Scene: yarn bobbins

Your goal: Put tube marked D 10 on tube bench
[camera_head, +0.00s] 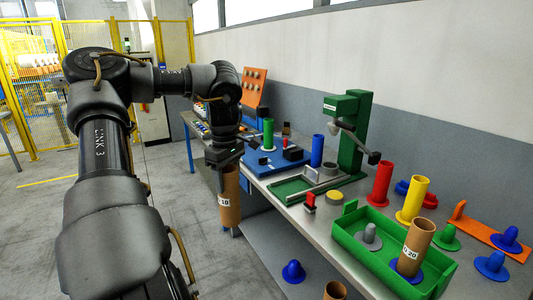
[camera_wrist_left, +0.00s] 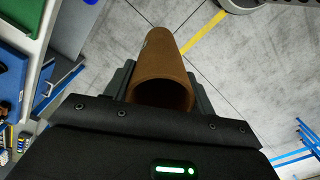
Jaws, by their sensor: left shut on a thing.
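My left gripper (camera_head: 226,156) is shut on a brown cardboard tube (camera_head: 229,200), which hangs upright below it in front of the long workbench's near edge. The tube's label shows "10"; any letter before it is hard to read. In the left wrist view the tube (camera_wrist_left: 160,62) sits between the two fingers, its open end facing the camera, with floor behind it. The long grey workbench (camera_head: 300,222) is to the right of the gripper in the head view. I cannot tell which part of it is the tube bench. My right gripper is not in view.
A green tray (camera_head: 362,262) holds a tube marked 20 (camera_head: 415,247) and a grey cone. Red (camera_head: 381,183) and yellow (camera_head: 413,200) tubes stand behind it. A green stand (camera_head: 350,135) rises mid-bench; a blue base (camera_head: 265,161) lies farther back. Another brown tube (camera_head: 335,291) shows at the bottom.

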